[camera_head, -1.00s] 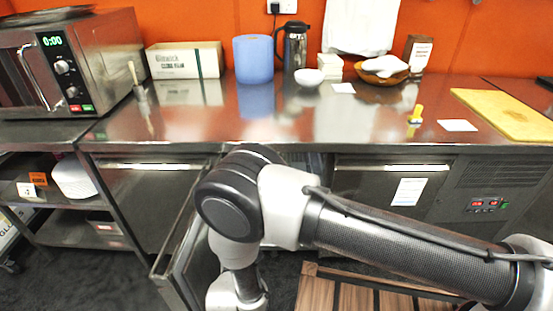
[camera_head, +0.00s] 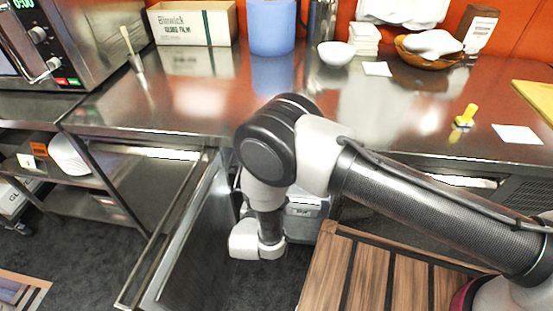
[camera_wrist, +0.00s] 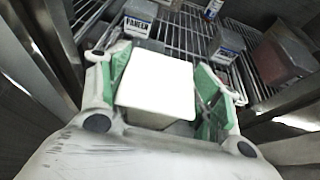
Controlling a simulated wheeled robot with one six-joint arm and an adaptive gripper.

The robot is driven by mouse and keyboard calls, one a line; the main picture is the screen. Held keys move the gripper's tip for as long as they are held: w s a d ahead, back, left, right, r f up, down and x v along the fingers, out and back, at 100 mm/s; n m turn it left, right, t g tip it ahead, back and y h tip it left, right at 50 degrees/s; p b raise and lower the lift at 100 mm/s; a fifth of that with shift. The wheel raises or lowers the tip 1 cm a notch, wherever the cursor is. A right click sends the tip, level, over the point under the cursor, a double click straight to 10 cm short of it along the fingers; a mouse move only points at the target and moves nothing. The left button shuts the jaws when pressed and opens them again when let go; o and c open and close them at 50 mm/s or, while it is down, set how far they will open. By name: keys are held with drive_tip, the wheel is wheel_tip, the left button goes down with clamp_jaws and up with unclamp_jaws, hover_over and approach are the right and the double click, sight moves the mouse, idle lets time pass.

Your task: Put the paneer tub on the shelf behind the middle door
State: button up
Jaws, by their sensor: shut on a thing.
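In the wrist view, my gripper (camera_wrist: 165,98) is shut on a tub (camera_wrist: 157,84) with a plain white lid, held between its green pads. The tub's label side is hidden. Ahead is a wire shelf (camera_wrist: 180,32) inside the fridge. A tub marked PANEER (camera_wrist: 139,17) stands on it, and a similar labelled tub (camera_wrist: 228,46) stands to the right. In the head view, the middle door (camera_head: 190,240) stands open toward me. My arm reaches down beside it at the opening, and my gripper's fingers and the held tub are hidden there.
A dark reddish-lidded container (camera_wrist: 284,54) stands at the right of the wire shelf. The steel counter (camera_head: 215,110) runs above the opening. A slatted wooden piece (camera_head: 345,270) stands at the lower right, close to my arm.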

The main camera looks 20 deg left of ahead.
drive_tip(key=r+x, duration=0.1)
drive_tip(key=x, duration=0.3)
drive_tip(key=r+x, duration=0.1)
drive_tip(key=x, duration=0.4)
drive_tip(key=w+r+x, duration=0.1)
drive_tip(key=x, duration=0.4)
drive_tip(key=shift+w+a+f, duration=0.1)
drive_tip(key=shift+w+a, duration=0.05)
drive_tip(key=shift+w, duration=0.2)
drive_tip(key=shift+f, duration=0.35)
drive_tip(key=shift+f, duration=0.1)
drive_tip(key=o, duration=1.2)
